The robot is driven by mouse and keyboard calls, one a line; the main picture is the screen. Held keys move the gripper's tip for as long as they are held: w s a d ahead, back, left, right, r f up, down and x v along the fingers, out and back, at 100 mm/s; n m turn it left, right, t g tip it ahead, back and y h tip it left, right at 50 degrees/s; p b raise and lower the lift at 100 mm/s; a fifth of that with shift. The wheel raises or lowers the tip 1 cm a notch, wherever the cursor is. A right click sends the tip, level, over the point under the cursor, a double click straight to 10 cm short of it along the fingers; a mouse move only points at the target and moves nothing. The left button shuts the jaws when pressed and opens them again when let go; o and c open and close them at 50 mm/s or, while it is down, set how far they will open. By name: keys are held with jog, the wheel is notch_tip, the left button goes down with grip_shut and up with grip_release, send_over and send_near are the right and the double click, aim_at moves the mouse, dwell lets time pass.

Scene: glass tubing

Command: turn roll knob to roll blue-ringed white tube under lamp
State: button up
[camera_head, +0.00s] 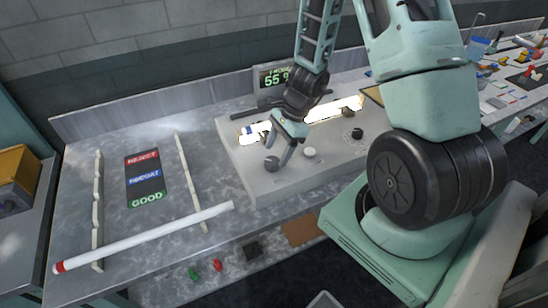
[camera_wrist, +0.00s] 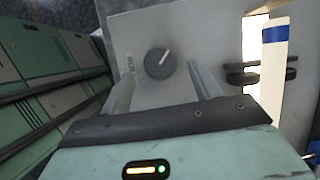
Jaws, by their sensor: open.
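The roll knob (camera_wrist: 159,63) is a dark round dial with a pale pointer line, on a grey panel beside a small label that seems to read ROLL. In the head view the roll knob (camera_head: 271,164) sits at the front left of the grey machine. My gripper (camera_head: 280,148) is open above it; in the wrist view its fingers stand to either side of the knob, with gaps. Whether they touch it cannot be told. The white tube (camera_wrist: 269,85) with a blue ring lies by dark rollers at the right of the wrist view. The lamp (camera_head: 335,109) glows; my arm hides part of it.
A pale knob (camera_head: 309,153) and a black dial (camera_head: 357,134) stand farther right on the machine. A red-ended white tube (camera_head: 150,238) lies across two racks at left, near a REJECT/RECOAT/GOOD board (camera_head: 145,177). A display (camera_head: 275,76) stands behind.

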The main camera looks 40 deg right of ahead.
aim_at(272, 161)
jog(key=shift+x, duration=1.6)
jog(key=shift+r, duration=0.1)
jog(key=c, duration=1)
jog(key=shift+r+n+g+p, duration=0.15)
jog(key=shift+n+g+p, duration=0.15)
jog(key=shift+n+p, duration=0.35)
jog(key=shift+w+n+g+p, duration=0.15)
jog(key=shift+n+g+p, duration=0.4)
jog(key=shift+n, duration=1.2)
jog(key=o, duration=1)
